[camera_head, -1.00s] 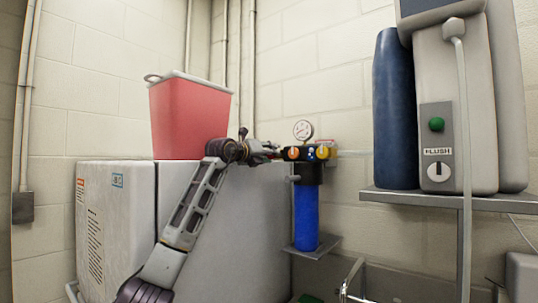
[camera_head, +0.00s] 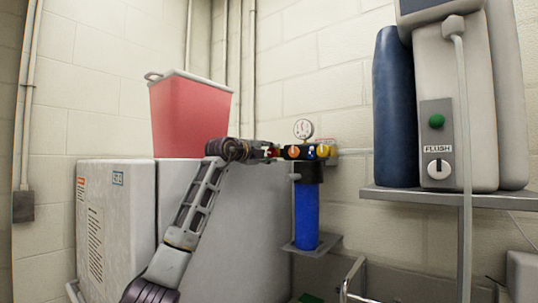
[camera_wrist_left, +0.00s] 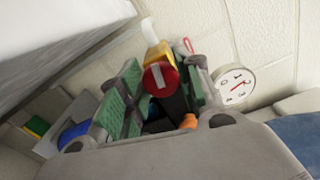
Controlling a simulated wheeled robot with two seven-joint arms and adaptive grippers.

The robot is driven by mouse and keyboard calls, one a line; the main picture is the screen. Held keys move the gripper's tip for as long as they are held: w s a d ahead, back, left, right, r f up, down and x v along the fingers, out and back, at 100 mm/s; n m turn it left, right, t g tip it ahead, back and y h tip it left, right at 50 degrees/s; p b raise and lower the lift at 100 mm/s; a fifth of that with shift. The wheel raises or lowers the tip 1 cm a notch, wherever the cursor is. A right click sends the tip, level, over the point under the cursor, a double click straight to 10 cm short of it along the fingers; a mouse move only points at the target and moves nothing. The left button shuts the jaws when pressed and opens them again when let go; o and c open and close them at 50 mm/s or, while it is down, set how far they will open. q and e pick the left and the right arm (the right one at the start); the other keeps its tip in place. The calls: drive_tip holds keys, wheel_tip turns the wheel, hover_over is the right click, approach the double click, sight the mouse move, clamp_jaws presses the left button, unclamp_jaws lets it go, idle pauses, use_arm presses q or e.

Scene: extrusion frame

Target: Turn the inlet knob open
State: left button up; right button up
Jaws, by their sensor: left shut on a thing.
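The inlet knob (camera_wrist_left: 161,76) has a red face with a white bar and a yellow body. In the left wrist view it sits between the green-padded fingers of my left gripper (camera_wrist_left: 160,92). The white bar runs nearly up and down in that view. In the head view my left gripper (camera_head: 272,150) reaches the left end of the black filter head (camera_head: 308,168), and its fingers largely hide the knob there. The gripper is shut on the knob. My right gripper is not in view.
A pressure gauge (camera_head: 303,129) stands on the filter head, close beside a finger in the wrist view (camera_wrist_left: 234,86). A blue filter housing (camera_head: 306,215) hangs below. A red bin (camera_head: 188,115) stands on the grey cabinet (camera_head: 115,225). A shelf (camera_head: 440,194) holds a dark blue cylinder (camera_head: 396,110).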

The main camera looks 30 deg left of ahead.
use_arm(q)
drive_tip(key=shift+f+n, duration=0.1)
drive_tip(key=shift+n, duration=1.1)
drive_tip(key=o, duration=1)
drive_tip(key=shift+a, duration=0.15)
drive_tip(key=shift+s, duration=0.15)
drive_tip(key=s, duration=0.7)
drive_tip(key=shift+s+a, duration=0.1)
drive_tip(key=shift+a, duration=0.15)
drive_tip(key=shift+s, duration=0.1)
